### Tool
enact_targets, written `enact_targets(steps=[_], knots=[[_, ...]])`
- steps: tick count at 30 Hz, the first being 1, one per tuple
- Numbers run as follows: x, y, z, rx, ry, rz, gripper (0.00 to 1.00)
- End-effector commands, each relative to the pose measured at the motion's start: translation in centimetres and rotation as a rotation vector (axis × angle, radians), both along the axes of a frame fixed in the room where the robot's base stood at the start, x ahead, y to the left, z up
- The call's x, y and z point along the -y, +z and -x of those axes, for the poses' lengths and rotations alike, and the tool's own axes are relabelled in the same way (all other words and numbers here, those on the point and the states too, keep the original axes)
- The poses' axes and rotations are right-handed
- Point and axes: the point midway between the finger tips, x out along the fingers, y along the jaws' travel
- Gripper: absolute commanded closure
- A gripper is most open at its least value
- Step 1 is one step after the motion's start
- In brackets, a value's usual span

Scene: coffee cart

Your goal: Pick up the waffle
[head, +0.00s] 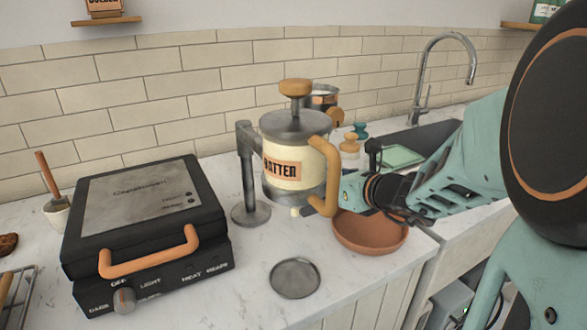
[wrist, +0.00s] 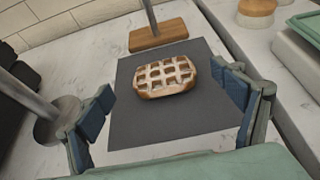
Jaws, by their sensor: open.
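The waffle (wrist: 166,76) is golden brown with a pale grid top. In the wrist view it lies on a dark grey mat (wrist: 130,125), ahead of my gripper (wrist: 162,84). The two blue-padded fingers are spread wide to either side of the waffle in the picture, with nothing held between them. In the head view my gripper (head: 322,203) is partly hidden behind the handle of the batter dispenser (head: 290,150). The waffle and the mat cannot be made out in the head view.
The black waffle maker (head: 145,215) is closed at the left. A terracotta bowl (head: 370,240) sits below my wrist, and a round metal plate (head: 295,278) lies in front. The dispenser's metal stand base (wrist: 55,120) is at left.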

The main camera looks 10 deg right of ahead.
Motion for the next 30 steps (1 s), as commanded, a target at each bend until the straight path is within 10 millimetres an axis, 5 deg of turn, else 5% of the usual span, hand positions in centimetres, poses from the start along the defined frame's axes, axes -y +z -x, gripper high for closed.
enact_targets(steps=[9,17,30], knots=[[-1.3,-2.0,-3.5,-0.001,0.002,-0.002,0.13],[-1.3,-1.9,-3.8,-0.001,0.0,-0.002,0.13],[-1.3,-1.9,-3.7,-0.001,0.001,-0.001,0.6]])
